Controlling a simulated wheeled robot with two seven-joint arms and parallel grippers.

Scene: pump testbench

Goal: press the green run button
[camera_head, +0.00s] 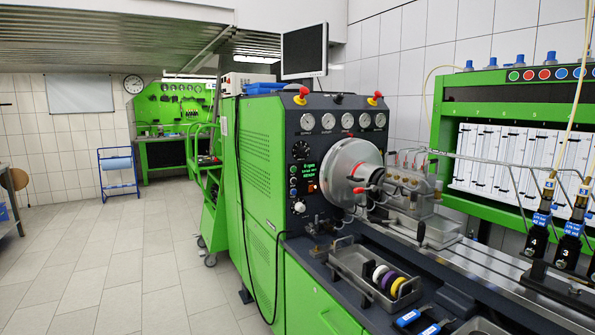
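The green pump testbench (261,165) stands in the middle of the view, with a dark control panel (301,128) on its front. A column of small round buttons sits at the panel's left edge, left of the small lit display (309,170). The upper button (293,169) in this column looks green, but it is too small for me to read any label. A black dial (301,150) is above it and a pale knob (299,207) below. Neither of my grippers is in view, and nothing of mine covers the panel.
A large round metal disc (347,167) juts out right of the buttons. A tray (377,280) with coloured rings and blue-handled tools (412,316) lie on the bench's front. A black cable (241,230) hangs along its left side. The tiled floor (120,260) at left is clear.

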